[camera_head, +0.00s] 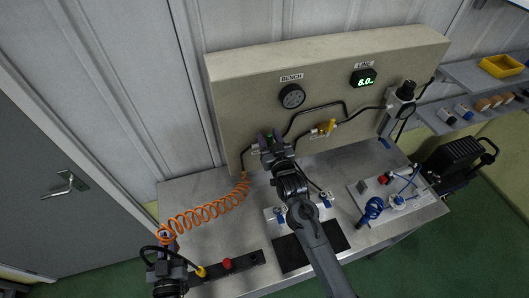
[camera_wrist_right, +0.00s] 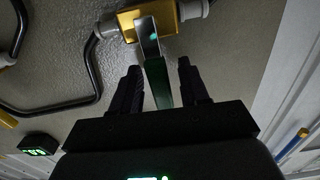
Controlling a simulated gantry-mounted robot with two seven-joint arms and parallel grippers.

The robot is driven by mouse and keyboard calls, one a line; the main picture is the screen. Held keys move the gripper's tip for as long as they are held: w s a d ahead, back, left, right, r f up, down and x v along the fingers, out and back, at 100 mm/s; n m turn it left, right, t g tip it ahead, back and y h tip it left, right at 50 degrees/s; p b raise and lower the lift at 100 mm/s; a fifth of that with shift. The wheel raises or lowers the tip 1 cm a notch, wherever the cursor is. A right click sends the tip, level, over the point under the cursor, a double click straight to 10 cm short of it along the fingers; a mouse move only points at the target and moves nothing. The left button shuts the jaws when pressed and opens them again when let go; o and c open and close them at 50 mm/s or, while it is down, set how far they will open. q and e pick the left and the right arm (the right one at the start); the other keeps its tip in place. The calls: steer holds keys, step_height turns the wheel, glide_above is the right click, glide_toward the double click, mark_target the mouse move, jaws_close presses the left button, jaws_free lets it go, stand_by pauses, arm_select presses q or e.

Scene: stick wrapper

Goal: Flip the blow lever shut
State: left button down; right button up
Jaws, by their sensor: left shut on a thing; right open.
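A green-handled lever (camera_wrist_right: 157,82) on a brass valve (camera_wrist_right: 150,18) shows in the right wrist view. The lever extends from the valve into the gap between the two fingers of my right gripper (camera_wrist_right: 159,70), which is open around it; contact is not clear. In the head view my right gripper (camera_head: 268,141) is at the panel below the bench gauge, mostly covering that valve, with a bit of green visible. My left gripper (camera_head: 168,252) is at the lower left, shut on the end of the orange coiled hose (camera_head: 205,212); the grip itself is hard to see.
A second yellow valve (camera_head: 326,128) sits on the black pipe to the right. The bench gauge (camera_head: 292,96) and lit line display (camera_head: 363,78) are above. A rail with a red cap (camera_head: 227,264), a dark mat (camera_head: 291,254) and a fixture with a blue coil (camera_head: 372,209) are on the bench.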

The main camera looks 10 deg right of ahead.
arm_select(q)
steer(key=shift+f+b, duration=0.8)
steer(key=shift+f, duration=0.15)
arm_select(e)
steer(key=s+d, duration=0.1)
steer(key=s, duration=1)
steer(key=shift+d, duration=0.15)
steer(key=shift+s+f, duration=0.1)
steer(key=shift+f, duration=0.05)
